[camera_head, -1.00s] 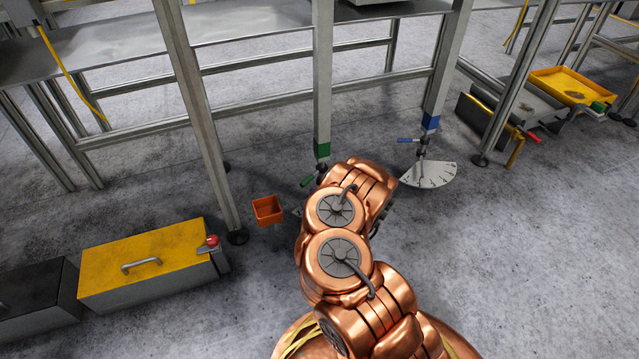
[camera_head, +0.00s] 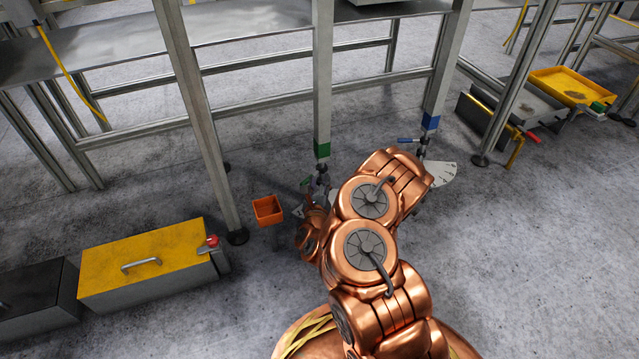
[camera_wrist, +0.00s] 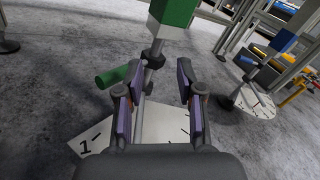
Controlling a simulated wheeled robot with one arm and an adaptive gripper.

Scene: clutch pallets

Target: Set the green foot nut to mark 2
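The green-banded leg (camera_head: 322,149) ends in a threaded foot, and its green band (camera_wrist: 174,12) is at the top of the wrist view. The green nut handle (camera_wrist: 112,77) sticks out left from a dark nut (camera_wrist: 154,61) on the rod. The white dial plate (camera_wrist: 165,123) lies below, with mark 1 visible at its left; mark 2 cannot be made out. My gripper (camera_wrist: 158,80) is open, its fingers on either side of the rod, and the handle is outside the left finger. In the head view my gripper (camera_head: 318,188) is by this foot, partly hidden by my arm.
A blue-handled foot (camera_head: 408,140) with its own dial (camera_head: 443,174) stands to the right. An orange bin (camera_head: 267,210) sits left of the gripper. A yellow-lidded box (camera_head: 145,262) is at lower left. A yellow tray (camera_head: 572,86) is at far right. Open floor lies between.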

